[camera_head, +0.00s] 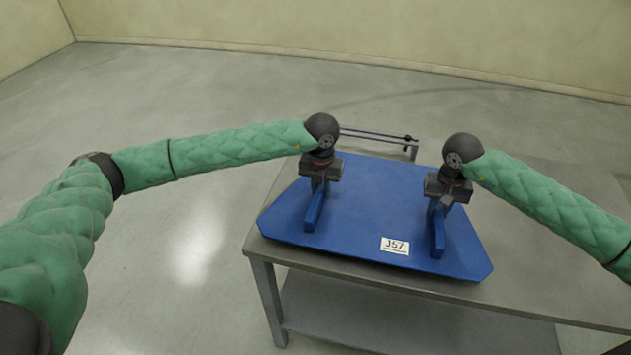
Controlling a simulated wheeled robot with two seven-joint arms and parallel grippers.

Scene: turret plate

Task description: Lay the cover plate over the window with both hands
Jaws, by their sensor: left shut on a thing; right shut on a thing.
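The blue cover plate (365,205) with cut corners lies flat over the left part of a grey metal table, a white "J57" label near its front edge. Two upright blue handles, left (315,210) and right (438,232), stand on it. My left gripper (318,186) is shut on the left handle from above. My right gripper (443,200) is shut on the right handle from above. I cannot tell whether the plate rests on the table or hangs just above it. No window shows; the plate may hide it.
The grey table (525,290) has bare top to the right of the plate and a lower shelf (400,325). A thin dark rail (375,135) stands behind the plate at the table's back. Open floor surrounds the table, with pale walls behind.

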